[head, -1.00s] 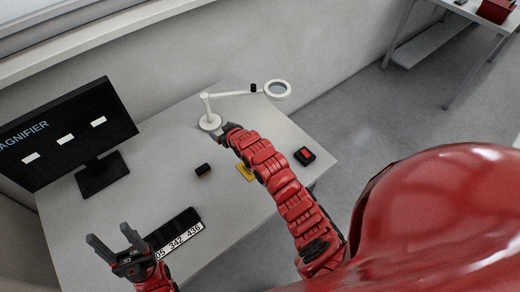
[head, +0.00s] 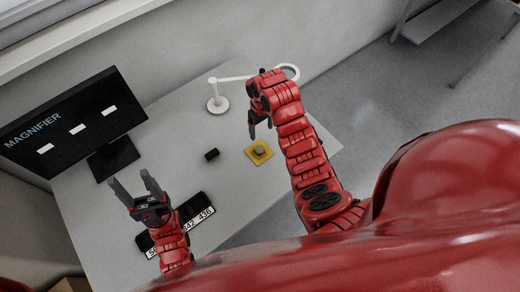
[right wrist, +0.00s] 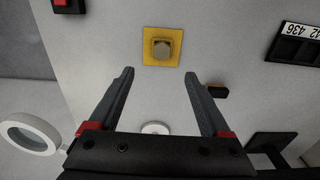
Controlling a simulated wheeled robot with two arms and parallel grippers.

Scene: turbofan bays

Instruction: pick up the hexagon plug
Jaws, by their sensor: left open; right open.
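The hexagon plug (head: 259,149) is a small grey-beige six-sided piece on a yellow square plate (head: 250,158) on the table. It also shows in the right wrist view (right wrist: 162,48), near the top centre, on its yellow plate (right wrist: 150,60). My right gripper (right wrist: 160,78) is open and empty, with the plug beyond its fingertips and between their lines. In the head view my right gripper (head: 261,130) hangs over the table close to the plate.
A monitor (head: 60,125) stands at the left. A white magnifier lamp (head: 218,103) stands at the back. A small black block (head: 211,155) lies left of the plate. A number display (head: 163,238) lies near the left gripper. A black-and-red box (right wrist: 68,5) shows at the wrist view's top left.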

